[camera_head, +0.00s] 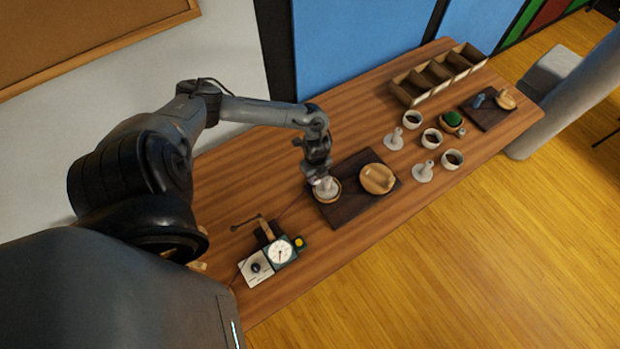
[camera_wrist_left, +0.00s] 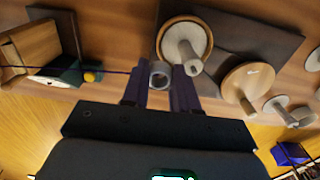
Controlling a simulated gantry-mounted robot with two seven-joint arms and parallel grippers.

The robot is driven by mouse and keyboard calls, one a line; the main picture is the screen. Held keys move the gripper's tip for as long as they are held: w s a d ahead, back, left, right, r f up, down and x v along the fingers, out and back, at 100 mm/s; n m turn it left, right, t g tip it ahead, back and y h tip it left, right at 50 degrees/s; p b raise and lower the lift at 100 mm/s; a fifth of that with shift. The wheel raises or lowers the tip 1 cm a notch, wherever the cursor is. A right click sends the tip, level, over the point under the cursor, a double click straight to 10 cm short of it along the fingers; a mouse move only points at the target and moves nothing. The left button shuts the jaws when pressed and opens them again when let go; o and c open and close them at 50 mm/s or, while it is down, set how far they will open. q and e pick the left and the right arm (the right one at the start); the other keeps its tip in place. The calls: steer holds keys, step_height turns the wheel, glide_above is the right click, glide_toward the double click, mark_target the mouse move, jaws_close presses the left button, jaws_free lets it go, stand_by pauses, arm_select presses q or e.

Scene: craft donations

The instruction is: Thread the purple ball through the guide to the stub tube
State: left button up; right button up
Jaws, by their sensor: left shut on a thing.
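My left gripper (camera_head: 322,181) is low over the near dark board in the head view. In the left wrist view its two dark fingers (camera_wrist_left: 161,88) are closed on a small pale grey cylindrical piece (camera_wrist_left: 161,74). A thin purple cord (camera_wrist_left: 115,71) runs left from this piece. It also shows faintly as a line in the head view. A round wood-rimmed dish (camera_wrist_left: 164,30) with a pale grey stub tube (camera_wrist_left: 188,56) stands just beyond the fingers. I cannot make out a purple ball or which part is the guide. My right gripper is not in view.
A wooden disc with a peg (camera_head: 377,178) sits on the dark board (camera_head: 342,212). A dial instrument (camera_head: 281,251) with a yellow knob (camera_head: 299,242) stands at the table's near left. Several cups and grey stands, and a wooden compartment tray (camera_head: 437,76), fill the far right.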

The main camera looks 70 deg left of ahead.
mark_target(328, 178)
arm_select(q)
steer(key=shift+w+a+f+b, duration=0.1)
steer(key=shift+w+a+b, duration=0.1)
steer(key=shift+w+b, duration=0.95)
steer(key=shift+w+a+f+b, duration=0.15)
steer(key=shift+w+b, duration=0.55)
steer(key=shift+w, duration=0.85)
steer(key=shift+s+f, duration=0.1)
steer(key=shift+f, duration=0.05)
steer(key=shift+f+b, duration=0.4)
steer(key=shift+f, duration=0.45)
steer(key=shift+f, duration=0.1)
steer(key=o, duration=1.1)
